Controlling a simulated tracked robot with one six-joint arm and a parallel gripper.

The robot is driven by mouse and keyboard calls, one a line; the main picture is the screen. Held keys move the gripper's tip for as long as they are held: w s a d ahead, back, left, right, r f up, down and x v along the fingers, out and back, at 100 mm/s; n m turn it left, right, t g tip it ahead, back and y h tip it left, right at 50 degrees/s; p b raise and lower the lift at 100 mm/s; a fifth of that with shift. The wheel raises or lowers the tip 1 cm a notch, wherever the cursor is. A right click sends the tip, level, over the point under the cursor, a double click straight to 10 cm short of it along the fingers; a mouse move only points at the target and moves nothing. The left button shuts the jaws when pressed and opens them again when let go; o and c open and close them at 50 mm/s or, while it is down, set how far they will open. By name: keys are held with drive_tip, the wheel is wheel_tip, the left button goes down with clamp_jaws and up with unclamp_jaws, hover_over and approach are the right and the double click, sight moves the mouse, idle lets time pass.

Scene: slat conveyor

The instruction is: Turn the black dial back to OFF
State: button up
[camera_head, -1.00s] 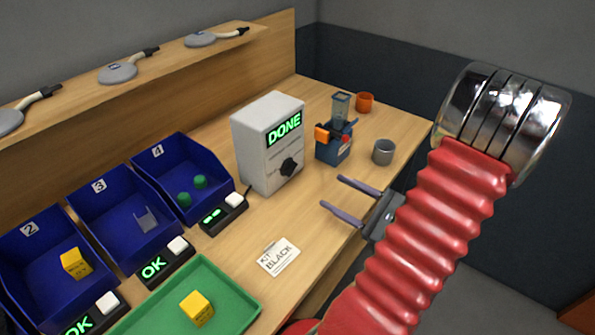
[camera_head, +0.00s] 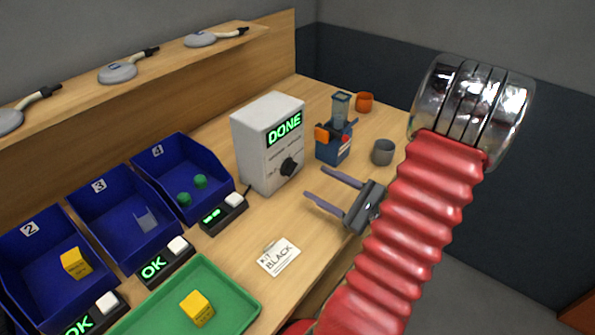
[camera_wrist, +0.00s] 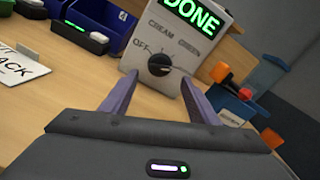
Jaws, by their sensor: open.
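The black dial (camera_head: 289,167) is on the front of a grey box (camera_head: 262,150) whose green display reads DONE. The dial (camera_wrist: 159,64) also shows in the wrist view, with OFF at its upper left and CREAM and GREEN above and to the right. I cannot tell for sure which label its pointer faces. My gripper (camera_head: 316,184) is open and empty, a short way in front of the dial and apart from it. In the wrist view the dial appears between the two fingertips (camera_wrist: 159,77).
A blue machine (camera_head: 335,145) stands right of the box, with a grey cup (camera_head: 382,151) and an orange cup (camera_head: 365,102) nearby. Blue bins (camera_head: 135,245) and a green tray (camera_head: 240,298) lie to the left.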

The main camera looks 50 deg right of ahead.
sight(293, 170)
drive_tip(key=shift+w+a, duration=0.2)
drive_tip(key=shift+w, duration=2)
drive_tip(key=shift+w+a, duration=0.15)
drive_tip(key=shift+w, duration=2)
drive_tip(key=shift+c, duration=0.6)
drive_tip(key=c, duration=0.9)
